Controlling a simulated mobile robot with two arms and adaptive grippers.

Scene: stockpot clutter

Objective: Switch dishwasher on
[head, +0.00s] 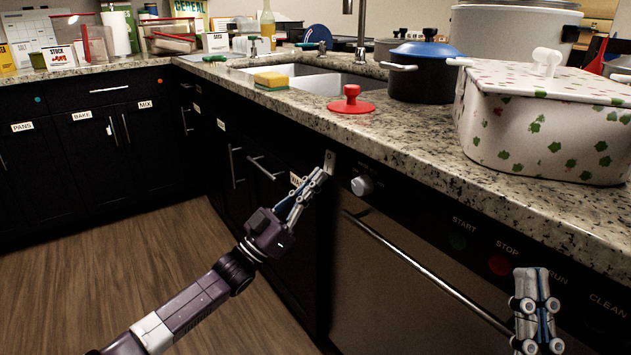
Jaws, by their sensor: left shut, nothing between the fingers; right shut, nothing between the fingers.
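The dishwasher (390,285) is set under the granite counter, with a metal bar handle (425,270) across its front. RUN and CLEAN labels are further right, partly behind my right gripper. My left gripper (318,174) is shut and empty, left of the knob in the picture, near the panel's left end. My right gripper (531,272) is shut and empty, pointing up, to the right of and below the red button.
On the counter (395,140) stand a white patterned pot (545,120), a dark pot with a blue lid (425,75), a red lid (351,103) and a yellow sponge (271,79) by the sink (325,82). Dark cabinets line the left. The wooden floor (90,270) is clear.

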